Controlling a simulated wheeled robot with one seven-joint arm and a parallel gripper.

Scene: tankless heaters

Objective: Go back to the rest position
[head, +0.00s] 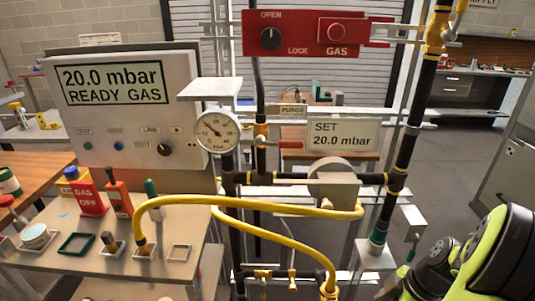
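Green and black parts of my own arm fill the lower right corner in the head view. The fingers of my gripper do not show, so I cannot see what they hold, if anything. The grey control box (130,135) reads "20.0 mbar READY GAS". A round pressure gauge (217,131) stands beside the sign (341,135) that says "SET 20.0 mbar". A yellow hose (250,205) loops from the bench to the pipework.
The bench (60,258) at left holds a red "GAS OFF" block (88,197), an orange-red tool (118,195) and small trays. Black pipes (396,160) stand close to my arm. A grey cabinet (509,155) stands at right. Bare floor (450,170) shows between pipes and cabinet.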

